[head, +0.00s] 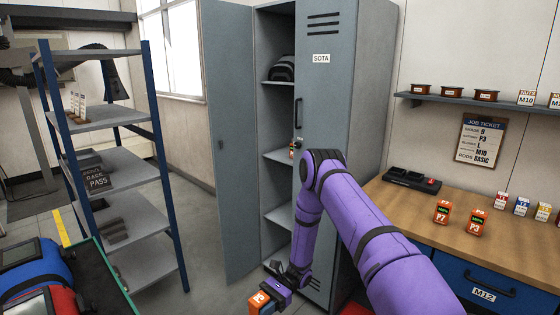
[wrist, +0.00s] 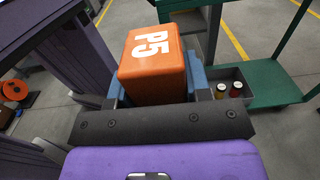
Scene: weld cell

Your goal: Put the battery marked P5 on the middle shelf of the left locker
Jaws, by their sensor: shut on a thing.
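The orange battery marked P5 (wrist: 150,68) is between the jaws of my gripper (wrist: 155,92), which is shut on it. In the head view the battery (head: 262,302) and my gripper (head: 272,291) are low, in front of the locker's foot. The grey locker's left door (head: 232,140) stands wide open and its right door (head: 325,100), labelled SOTA, is shut. The middle shelf (head: 278,156) shows in the open side, partly hidden by the right door. A small orange thing (head: 292,152) shows at its right edge; I cannot tell what it is.
A dark helmet-like thing (head: 282,68) sits on the locker's upper shelf. Batteries P7 (head: 442,212) and P3 (head: 477,223) stand on the workbench (head: 410,208) at right, near a black charger (head: 412,180). A blue-posted rack (head: 130,205) stands at left. The open door flanks the opening.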

